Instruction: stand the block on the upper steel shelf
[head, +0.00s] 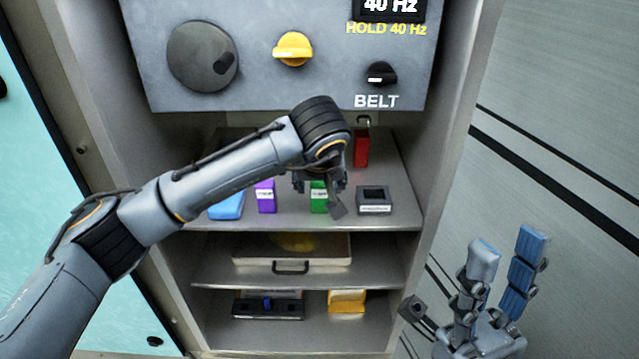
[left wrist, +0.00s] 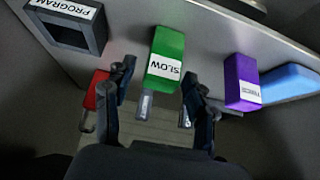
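A green block (head: 319,197) labelled SLOW stands on the upper steel shelf (head: 285,220). It shows large in the left wrist view (left wrist: 166,52). My left gripper (head: 320,186) is over it, fingers spread. In the left wrist view my left gripper (left wrist: 158,84) has one finger on each side of the block's near end, with visible gaps; I see no grip on it. The arm and fingers partly hide the block in the head view. My right gripper (head: 507,248) is open and empty at the lower right, outside the cabinet.
On the same shelf are a purple block (head: 265,196), a blue item (head: 227,206), a red padlock-like piece (head: 361,148) and a dark PROGRAM frame (head: 374,199). Below are a handled tray (head: 248,258), a yellow block (head: 347,301) and a black holder (head: 283,309). A control panel (head: 260,85) overhangs.

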